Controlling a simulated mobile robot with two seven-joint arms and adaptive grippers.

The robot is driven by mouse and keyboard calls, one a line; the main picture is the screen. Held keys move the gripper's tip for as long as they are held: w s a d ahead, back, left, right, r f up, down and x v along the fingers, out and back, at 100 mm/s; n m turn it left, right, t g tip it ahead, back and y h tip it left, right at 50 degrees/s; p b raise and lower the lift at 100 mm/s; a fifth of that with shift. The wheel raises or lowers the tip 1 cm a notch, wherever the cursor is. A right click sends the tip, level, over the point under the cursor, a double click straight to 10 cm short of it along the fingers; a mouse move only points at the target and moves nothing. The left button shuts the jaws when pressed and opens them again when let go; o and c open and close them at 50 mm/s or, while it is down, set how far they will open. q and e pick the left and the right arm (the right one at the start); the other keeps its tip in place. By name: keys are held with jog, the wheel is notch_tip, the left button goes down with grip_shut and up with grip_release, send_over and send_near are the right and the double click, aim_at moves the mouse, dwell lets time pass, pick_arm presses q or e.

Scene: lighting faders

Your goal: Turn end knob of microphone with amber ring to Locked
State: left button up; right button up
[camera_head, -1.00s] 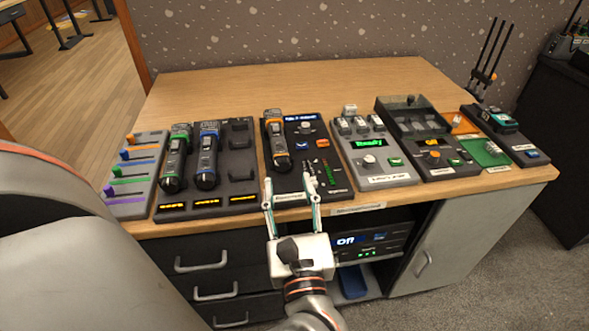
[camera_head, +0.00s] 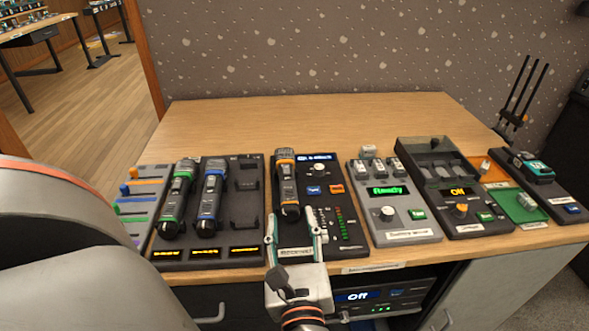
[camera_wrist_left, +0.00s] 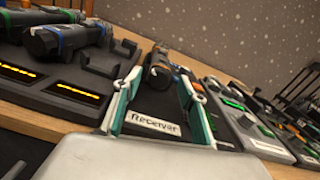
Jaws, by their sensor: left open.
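The amber-ringed microphone (camera_head: 287,186) lies on the left part of the dark receiver panel (camera_head: 348,243), its end knob toward the front edge. It also shows in the left wrist view (camera_wrist_left: 158,72), between my fingers and beyond them. My left gripper (camera_head: 294,240) is open at the panel's front edge, just in front of the microphone's near end. I see no contact with the knob, and any Locked marking is too small to read. My right gripper is not in view.
A dark cradle (camera_head: 244,230) left of the receiver holds a green-ringed microphone (camera_head: 175,200) and a blue-ringed one (camera_head: 211,195). A grey panel reading Ready (camera_head: 404,232) stands to the right. The back of the table (camera_head: 300,117) is clear.

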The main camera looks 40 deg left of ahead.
pick_arm(q)
jog(key=shift+w+a, duration=0.15)
jog(key=shift+a, duration=0.05)
jog(key=c, duration=1.1)
